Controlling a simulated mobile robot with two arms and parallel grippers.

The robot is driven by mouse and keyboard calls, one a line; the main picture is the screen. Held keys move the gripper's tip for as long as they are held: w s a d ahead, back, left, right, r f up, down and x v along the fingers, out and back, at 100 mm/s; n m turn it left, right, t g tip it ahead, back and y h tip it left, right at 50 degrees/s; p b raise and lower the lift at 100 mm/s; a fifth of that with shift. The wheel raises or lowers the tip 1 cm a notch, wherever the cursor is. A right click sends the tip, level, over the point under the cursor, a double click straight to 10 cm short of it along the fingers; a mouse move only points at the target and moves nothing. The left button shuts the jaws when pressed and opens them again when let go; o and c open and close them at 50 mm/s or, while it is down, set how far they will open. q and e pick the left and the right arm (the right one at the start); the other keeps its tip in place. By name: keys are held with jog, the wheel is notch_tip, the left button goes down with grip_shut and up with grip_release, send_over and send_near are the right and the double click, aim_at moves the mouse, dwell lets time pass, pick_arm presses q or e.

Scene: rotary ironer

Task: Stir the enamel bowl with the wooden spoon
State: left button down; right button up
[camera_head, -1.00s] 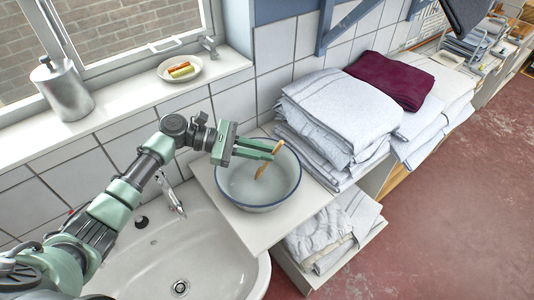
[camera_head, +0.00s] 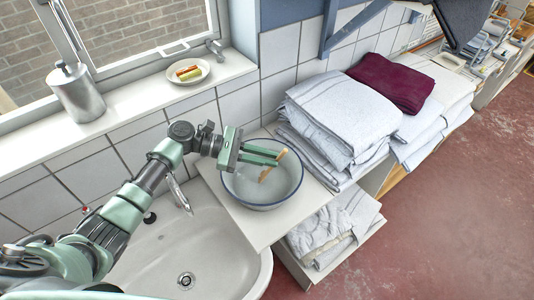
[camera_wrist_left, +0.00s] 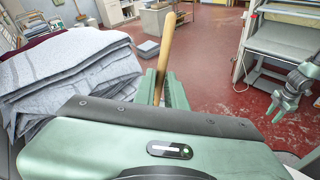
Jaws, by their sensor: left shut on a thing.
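The enamel bowl (camera_head: 260,204), pale inside with a blue rim, stands on a white counter beside the sink. My left gripper (camera_head: 279,157) reaches over the bowl from the left and is shut on the wooden spoon (camera_head: 266,174). The spoon slants down into the bowl, its lower end inside; whether it touches the bottom I cannot tell. In the left wrist view the spoon handle (camera_wrist_left: 166,45) rises from between the fingers of the left gripper (camera_wrist_left: 163,88). A green gripper, seemingly my right one (camera_wrist_left: 283,104), shows at the right edge there; its jaw state is unclear.
Folded white linen (camera_head: 340,115) is stacked close right of the bowl, with a maroon cloth (camera_head: 392,82) behind. The sink (camera_head: 200,250) lies left of the counter. A metal canister (camera_head: 77,95) and a small plate (camera_head: 187,79) stand on the sill. Red floor is open at right.

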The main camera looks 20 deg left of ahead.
pick_arm(q)
jog(key=shift+w+d+f, duration=0.1)
jog(key=shift+w, duration=0.05)
jog(key=shift+r, duration=0.45)
jog(key=s+d+r, duration=0.2)
jog(key=d+r, duration=0.1)
jog(key=r, duration=0.6)
jog(key=shift+s+d+r, duration=0.15)
jog(key=shift+s, duration=0.2)
dwell(0.8)
jog(key=shift+r, duration=2.5)
jog(key=shift+f, duration=0.1)
